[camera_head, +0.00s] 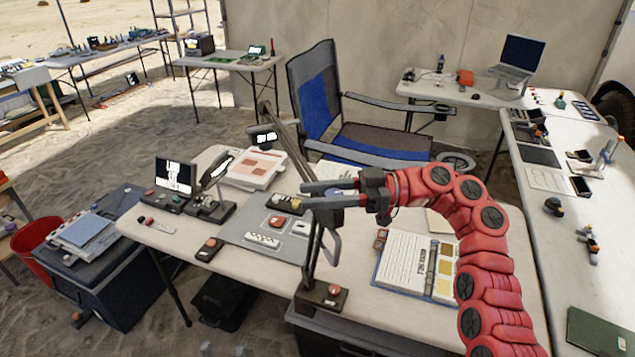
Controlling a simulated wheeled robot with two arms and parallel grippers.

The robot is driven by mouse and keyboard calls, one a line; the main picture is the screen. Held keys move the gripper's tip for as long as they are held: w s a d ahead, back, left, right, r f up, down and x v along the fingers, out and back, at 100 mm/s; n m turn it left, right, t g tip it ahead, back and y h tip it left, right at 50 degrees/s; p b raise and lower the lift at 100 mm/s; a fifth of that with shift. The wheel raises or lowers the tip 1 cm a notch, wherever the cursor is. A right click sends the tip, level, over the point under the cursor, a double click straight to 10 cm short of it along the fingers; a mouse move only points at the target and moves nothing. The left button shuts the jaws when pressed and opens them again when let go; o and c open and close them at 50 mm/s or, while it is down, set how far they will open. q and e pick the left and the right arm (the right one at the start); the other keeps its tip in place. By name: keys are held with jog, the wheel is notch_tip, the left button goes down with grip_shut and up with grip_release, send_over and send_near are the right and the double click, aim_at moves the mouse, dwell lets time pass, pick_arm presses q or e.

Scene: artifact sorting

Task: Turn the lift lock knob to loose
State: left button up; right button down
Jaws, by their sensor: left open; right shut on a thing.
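A dark jointed stand rises from a square base with a red button (321,297) at the front of the near table. Its post (309,262) runs up to my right gripper (310,195), and a long arm continues to a small lit head (263,137). My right gripper, on the red arm from the right, is level and shut around a part at the stand's joint. The lift lock knob is mostly hidden between the fingers, so its setting cannot be read. My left gripper (222,350) shows only as two separated fingertips at the bottom edge, empty.
An open binder (405,262) lies right of the stand. A grey mat (240,236) with switches, a phone (212,205) and a small screen (175,175) are to the left. A chair (318,110) stands behind. A long white table (545,225) runs along the right.

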jog(key=shift+s+n+g, duration=0.1)
jog(key=shift+n+g, duration=0.4)
jog(key=shift+g, duration=0.2)
jog(key=shift+c, duration=2.3)
grip_release()
jog(key=shift+p, duration=0.3)
